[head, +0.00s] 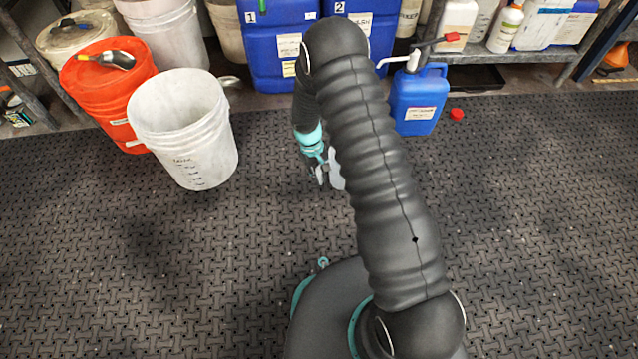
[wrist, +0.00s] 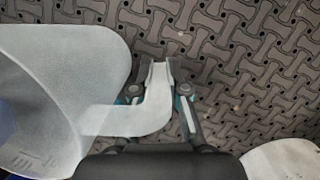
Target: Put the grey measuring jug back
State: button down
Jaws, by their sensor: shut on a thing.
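The grey measuring jug (wrist: 60,85) fills the left of the wrist view, pale and translucent, with faint marks low on its side. Its handle runs between the fingers of my gripper (wrist: 159,88), which is shut on it. In the head view my gripper (head: 320,173) is above the floor mat, in front of the shelf, and a pale sliver of the jug (head: 337,172) shows beside it. My arm hides the rest of the jug there.
A white bucket (head: 195,140) stands on the floor to the left, with an orange bucket (head: 85,80) behind it. A small blue canister (head: 417,103) with a red cap (head: 457,114) beside it stands right of my arm. Large blue drums (head: 268,50) stand behind. The mat in front is clear.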

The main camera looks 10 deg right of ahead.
jog(key=shift+w+a+f+b, duration=0.1)
jog(key=shift+f+b, duration=0.2)
jog(key=shift+f, duration=1.7)
jog(key=shift+f, duration=0.15)
jog(key=c, duration=1.2)
grip_release()
